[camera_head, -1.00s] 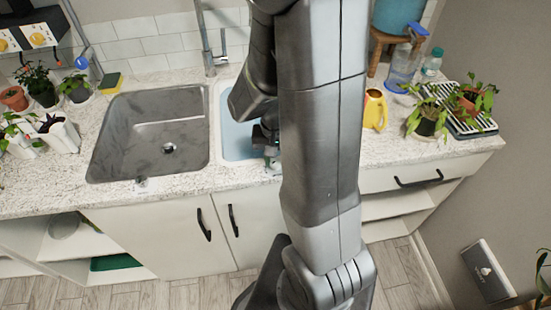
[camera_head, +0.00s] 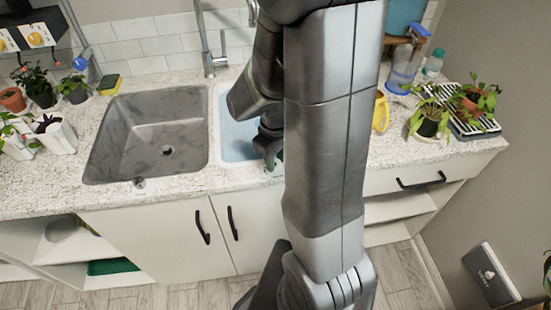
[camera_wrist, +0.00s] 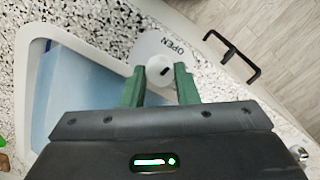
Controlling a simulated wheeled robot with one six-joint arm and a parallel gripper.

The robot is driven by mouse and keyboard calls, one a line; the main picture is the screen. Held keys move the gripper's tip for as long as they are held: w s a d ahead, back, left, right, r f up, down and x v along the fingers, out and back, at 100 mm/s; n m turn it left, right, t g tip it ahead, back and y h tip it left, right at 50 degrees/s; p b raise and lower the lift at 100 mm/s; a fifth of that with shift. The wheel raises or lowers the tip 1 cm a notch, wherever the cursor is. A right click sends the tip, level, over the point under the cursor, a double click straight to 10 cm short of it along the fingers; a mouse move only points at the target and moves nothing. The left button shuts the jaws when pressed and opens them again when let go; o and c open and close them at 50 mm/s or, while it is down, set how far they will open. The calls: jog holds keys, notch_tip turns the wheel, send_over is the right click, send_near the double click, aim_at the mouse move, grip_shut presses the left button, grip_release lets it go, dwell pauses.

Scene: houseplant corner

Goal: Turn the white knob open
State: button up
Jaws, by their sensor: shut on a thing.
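The white knob (camera_wrist: 157,73) shows in the wrist view, standing on a round white plate (camera_wrist: 152,46) lettered "OPEN". A short dark mark shows on the knob's top, to the lower left of the lettering. The green fingers of my gripper (camera_wrist: 158,84) sit on either side of the knob and are shut on it. In the head view my gripper (camera_head: 270,150) is low at the counter's front edge, right of the metal sink. My arm hides the knob and plate there.
The metal sink (camera_head: 150,95) and a pale blue basin (camera_head: 236,133) lie beside my gripper. A tall faucet (camera_head: 205,50) stands behind. Cabinet handles (camera_head: 231,222) jut below the counter. A yellow jug (camera_head: 381,112) and potted plants (camera_head: 430,122) stand to the right.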

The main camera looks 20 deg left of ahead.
aim_at(276, 162)
jog(key=shift+n, duration=0.6)
jog(key=o, duration=1)
jog(key=shift+c, duration=0.2)
jog(key=shift+r, duration=0.1)
notch_tip(276, 162, up, 14)
jog(key=shift+f, duration=0.2)
